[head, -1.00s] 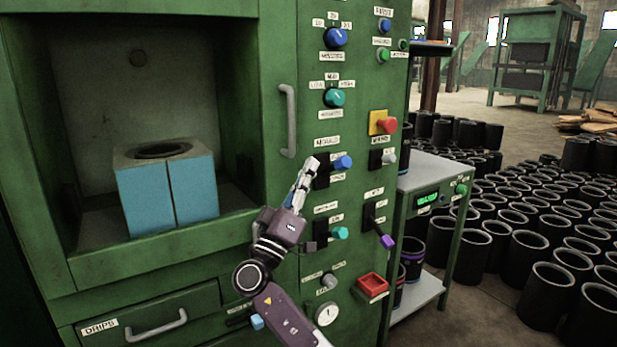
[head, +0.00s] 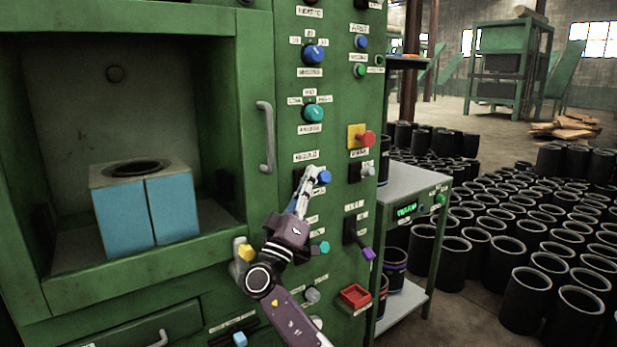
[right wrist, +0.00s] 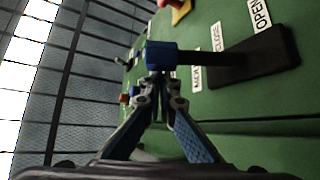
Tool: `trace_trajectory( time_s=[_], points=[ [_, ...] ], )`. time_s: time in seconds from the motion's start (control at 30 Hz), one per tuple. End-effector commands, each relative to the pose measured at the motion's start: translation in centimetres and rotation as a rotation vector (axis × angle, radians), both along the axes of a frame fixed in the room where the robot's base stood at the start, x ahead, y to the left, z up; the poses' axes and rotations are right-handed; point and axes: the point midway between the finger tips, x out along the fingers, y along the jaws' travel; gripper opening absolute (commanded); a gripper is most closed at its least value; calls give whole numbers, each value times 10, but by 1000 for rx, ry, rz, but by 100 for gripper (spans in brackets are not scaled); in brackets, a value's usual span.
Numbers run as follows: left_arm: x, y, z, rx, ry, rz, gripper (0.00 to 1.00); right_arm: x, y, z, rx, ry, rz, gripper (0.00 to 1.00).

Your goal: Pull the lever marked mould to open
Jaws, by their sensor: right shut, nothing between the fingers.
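The mould lever has a blue knob (head: 324,177) on a black plate, under a label reading like MOULD (head: 305,156) on the green machine panel. My right gripper (head: 313,173) is at the knob's left side in the head view, shut and empty. In the right wrist view the blue knob (right wrist: 161,56) is just beyond the closed fingertips (right wrist: 160,80). Its dark shaft runs right to the black plate (right wrist: 262,58), with labels OPEN (right wrist: 262,13) and CLOSE (right wrist: 217,36) beside it. I cannot tell whether the fingertips touch the knob. My left gripper is out of view.
A red button on yellow (head: 366,138), a lever with a grey knob (head: 367,169) and a purple-tipped lever (head: 368,253) are close to the right. A grey door handle (head: 266,136) is to the left. The chamber holds a blue-faced mould block (head: 147,212).

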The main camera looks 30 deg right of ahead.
Motion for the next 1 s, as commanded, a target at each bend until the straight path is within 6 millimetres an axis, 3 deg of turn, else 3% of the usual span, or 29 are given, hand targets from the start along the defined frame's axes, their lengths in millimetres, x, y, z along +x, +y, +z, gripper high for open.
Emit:
trace_trajectory(
  time_s=[0.23,0.4,1.0],
  points=[
    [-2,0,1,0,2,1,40,0,0,-2,1,-6,0,0],
    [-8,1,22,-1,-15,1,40,-1,0,-4,2,-18,0,0],
    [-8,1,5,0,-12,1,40,-4,0,-5,4,-49,0,0]
  ],
)
